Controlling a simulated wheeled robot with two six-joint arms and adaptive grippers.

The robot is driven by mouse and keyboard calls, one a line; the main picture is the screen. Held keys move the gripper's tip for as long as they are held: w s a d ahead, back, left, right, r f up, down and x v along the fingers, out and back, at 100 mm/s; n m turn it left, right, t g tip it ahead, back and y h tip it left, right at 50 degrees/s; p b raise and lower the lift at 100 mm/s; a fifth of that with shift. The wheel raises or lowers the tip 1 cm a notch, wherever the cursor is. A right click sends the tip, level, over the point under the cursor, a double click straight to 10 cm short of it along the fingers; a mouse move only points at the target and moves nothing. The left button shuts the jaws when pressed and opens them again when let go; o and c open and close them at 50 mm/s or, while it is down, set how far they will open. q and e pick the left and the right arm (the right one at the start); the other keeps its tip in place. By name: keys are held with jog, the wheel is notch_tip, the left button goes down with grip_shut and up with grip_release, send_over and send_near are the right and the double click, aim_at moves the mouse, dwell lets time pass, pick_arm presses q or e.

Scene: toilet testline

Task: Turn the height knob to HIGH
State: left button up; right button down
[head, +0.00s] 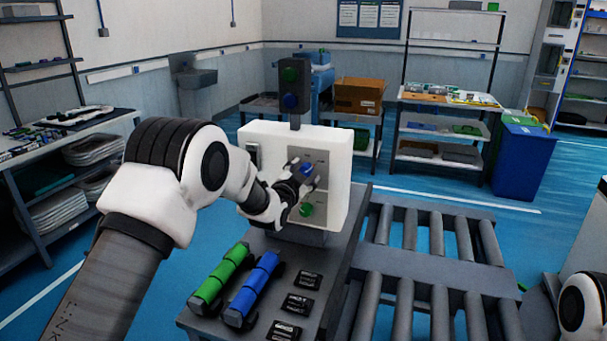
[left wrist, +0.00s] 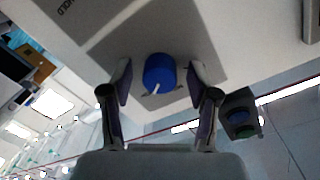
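The blue knob (head: 306,169) is on the grey panel of a white control box (head: 338,150). A green knob (head: 306,209) sits below it on the same panel. My left gripper (head: 302,172) is at the blue knob. In the left wrist view the blue knob (left wrist: 160,73) with a white pointer mark lies between the two open fingers (left wrist: 160,85), with a gap on each side. Part of a label shows near the box edge there; I cannot read the knob's setting. My right gripper is not in view; only part of my right arm shows at the lower right.
A signal tower (head: 291,88) with green and blue lamps stands behind the box. A green cylinder (head: 222,270) and a blue cylinder (head: 252,285) lie on the bench in front, beside several small black blocks (head: 297,304). A roller conveyor (head: 430,270) runs to the right.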

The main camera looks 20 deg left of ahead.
pick_arm(q)
jog(key=s, duration=1.2)
jog(key=shift+a+r, duration=0.15)
jog(key=shift+a, duration=0.2)
